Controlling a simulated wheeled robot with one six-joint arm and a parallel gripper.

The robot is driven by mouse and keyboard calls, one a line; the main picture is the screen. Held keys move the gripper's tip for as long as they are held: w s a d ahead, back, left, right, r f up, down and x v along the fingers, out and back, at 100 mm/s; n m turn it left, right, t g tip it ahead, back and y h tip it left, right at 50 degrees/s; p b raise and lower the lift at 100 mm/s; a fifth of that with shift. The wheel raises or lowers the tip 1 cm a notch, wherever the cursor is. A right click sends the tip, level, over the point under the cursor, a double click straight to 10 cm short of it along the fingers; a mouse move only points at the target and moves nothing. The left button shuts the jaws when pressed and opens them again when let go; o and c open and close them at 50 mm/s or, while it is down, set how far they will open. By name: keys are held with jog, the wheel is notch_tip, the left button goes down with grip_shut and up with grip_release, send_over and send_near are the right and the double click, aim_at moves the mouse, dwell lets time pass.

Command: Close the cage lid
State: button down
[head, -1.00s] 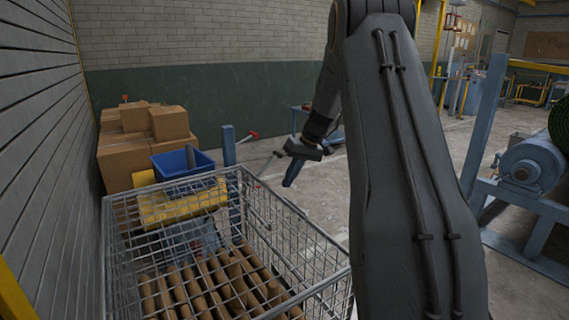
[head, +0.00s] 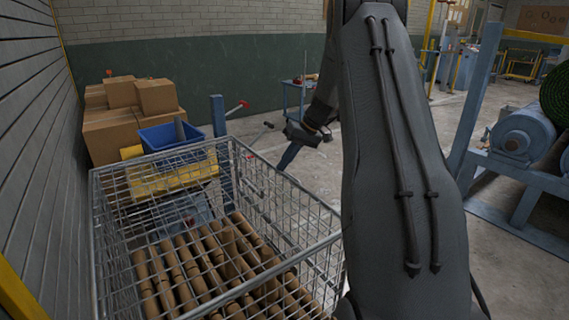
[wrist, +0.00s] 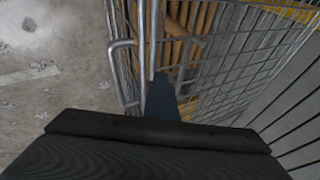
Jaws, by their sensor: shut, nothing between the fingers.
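The wire cage (head: 333,240) stands low at the left of the head view, and brown rolls (head: 190,265) show through its mesh. I cannot tell from the mesh how its lid lies. My gripper (head: 281,167) is shut and empty, pointing down near the cage's far right corner in the head view. In the wrist view the dark blue fingers (wrist: 162,78) overlap the cage's paired edge rails (wrist: 148,40), beside a bent metal loop (wrist: 122,70). Contact cannot be told.
A blue bin (head: 165,137) and stacked cardboard boxes (head: 130,110) stand behind the cage. A grey slatted wall (head: 30,140) runs close along its left. A blue roller machine (head: 525,135) is at right. Open concrete floor lies behind my arm.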

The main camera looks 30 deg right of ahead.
jog(key=shift+s+a+f, duration=0.15)
jog(key=shift+s+f, duration=0.1)
jog(key=shift+f, duration=0.6)
jog(key=w+a+r+p+v, duration=0.1)
jog(key=w+a+r+v, duration=0.1)
jog(key=v, duration=1.3)
jog(key=s+a+f+g+h, duration=0.1)
jog(key=s+a+f, duration=0.1)
jog(key=s+a, duration=0.5)
jog(key=s+a+f+g+h, duration=0.1)
jog(key=s+a+f, duration=0.2)
jog(key=s+a, duration=0.4)
jog(key=s+a+f+g+h+p, duration=0.1)
jog(key=s+a+f+h, duration=0.1)
jog(key=s+a, duration=0.5)
jog(key=shift+a+f, duration=0.25)
jog(key=shift+a, duration=0.85)
jog(key=shift+a+f, duration=0.2)
jog(key=shift+a, duration=0.95)
jog(key=h, duration=0.1)
send_over(263, 272)
notch_tip(263, 272, down, 3)
jog(key=shift+r+n, duration=0.1)
jog(key=shift+n, duration=0.2)
